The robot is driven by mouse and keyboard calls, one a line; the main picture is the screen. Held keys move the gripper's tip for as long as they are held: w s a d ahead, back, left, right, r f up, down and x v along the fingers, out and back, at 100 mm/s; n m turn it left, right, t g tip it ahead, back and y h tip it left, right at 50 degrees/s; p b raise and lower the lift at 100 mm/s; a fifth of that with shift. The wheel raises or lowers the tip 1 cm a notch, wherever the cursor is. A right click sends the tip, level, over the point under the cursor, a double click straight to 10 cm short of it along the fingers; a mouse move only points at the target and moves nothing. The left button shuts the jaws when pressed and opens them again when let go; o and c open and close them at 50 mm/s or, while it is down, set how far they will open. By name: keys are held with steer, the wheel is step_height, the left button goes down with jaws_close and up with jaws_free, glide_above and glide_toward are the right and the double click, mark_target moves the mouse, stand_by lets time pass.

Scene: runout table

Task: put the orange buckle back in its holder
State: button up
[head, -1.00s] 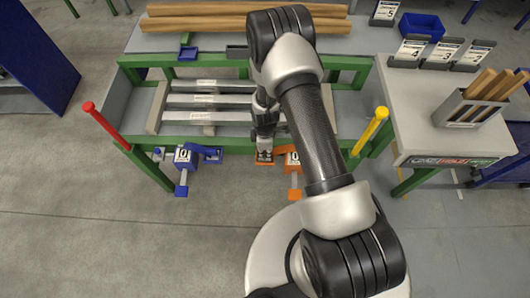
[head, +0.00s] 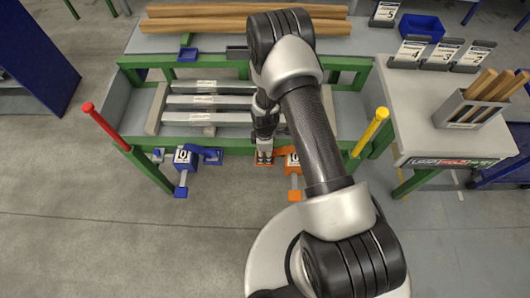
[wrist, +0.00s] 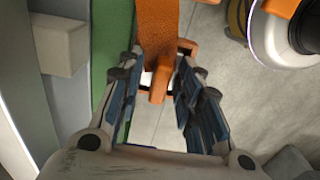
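The orange buckle (head: 264,162) is at the front green rail of the runout table, partly hidden by my gripper (head: 264,151). In the wrist view an orange strap-like piece (wrist: 158,28) runs down from the top to a narrow orange tab (wrist: 159,84), with a square orange frame around it. My gripper's fingers (wrist: 159,92) stand on either side of the tab with gaps showing; they are open. I cannot tell which orange part is the holder.
Red (head: 103,125) and yellow (head: 370,132) posts stand at the rail's ends. Grey bars (head: 205,102) lie behind. Floor in front is open.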

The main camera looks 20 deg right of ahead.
steer(key=s+r+m+t+p, duration=0.15)
steer(key=r+m, duration=0.25)
steer(key=r, duration=1.6)
steer(key=s+r+m+t+p, duration=0.1)
steer(key=s+r+m+p, duration=0.2)
steer(key=r, duration=1.8)
steer(key=s+r+m+t, duration=0.1)
steer(key=s+r+m, duration=0.2)
steer(key=s+r, duration=0.2)
steer(key=s+r+m+t, duration=0.1)
steer(key=s+r+m, duration=0.3)
steer(key=s, duration=0.8)
step_height(320, 180, up, 2)
steer(key=shift+r, duration=0.15)
steer(key=shift+d+m, duration=0.15)
steer(key=shift+m, duration=0.15)
